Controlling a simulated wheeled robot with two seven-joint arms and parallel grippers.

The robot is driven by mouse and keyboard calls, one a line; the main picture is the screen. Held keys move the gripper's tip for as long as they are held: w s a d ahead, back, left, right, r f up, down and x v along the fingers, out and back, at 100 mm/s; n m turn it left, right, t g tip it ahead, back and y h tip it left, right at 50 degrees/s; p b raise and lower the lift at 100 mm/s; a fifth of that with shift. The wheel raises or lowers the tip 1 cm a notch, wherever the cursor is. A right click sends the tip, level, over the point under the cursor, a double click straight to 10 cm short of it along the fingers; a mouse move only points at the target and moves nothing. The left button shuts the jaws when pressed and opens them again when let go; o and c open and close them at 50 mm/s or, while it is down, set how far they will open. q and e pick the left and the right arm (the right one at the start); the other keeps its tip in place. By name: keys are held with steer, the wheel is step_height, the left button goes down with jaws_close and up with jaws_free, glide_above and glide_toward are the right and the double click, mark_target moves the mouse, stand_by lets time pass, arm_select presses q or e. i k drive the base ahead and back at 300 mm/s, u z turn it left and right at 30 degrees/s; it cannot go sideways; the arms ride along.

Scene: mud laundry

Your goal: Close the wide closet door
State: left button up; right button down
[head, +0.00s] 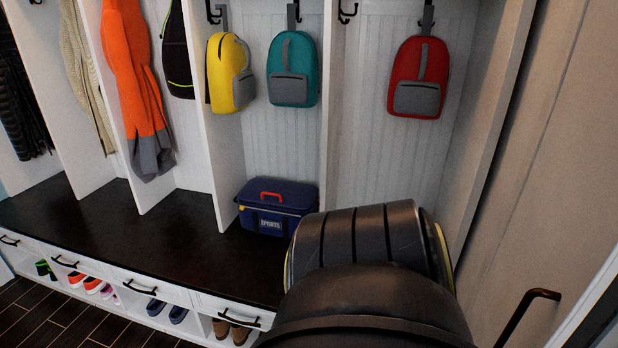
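A tall beige panel (570,150), which looks like a closet door, fills the right side of the head view. A dark bar handle (527,312) is mounted low on it. The panel's full outline is cut off by the picture's edge, so I cannot tell how far open it stands. A thick black link of my own arm rises from the bottom, left of the handle, and hides part of the bench. Neither gripper shows in this view.
A dark bench (165,245) with drawers and shoe cubbies runs along the left. A blue sports cooler (275,207) sits on it. Yellow (230,72), teal (292,70) and red (418,78) backpacks and several coats hang above. Dark floor (60,318) shows at lower left.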

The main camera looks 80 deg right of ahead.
mark_target(552, 252)
steer(key=i, duration=0.25)
steer(key=z, duration=4.1)
steer(key=i, duration=0.3)
steer(key=z, duration=0.1)
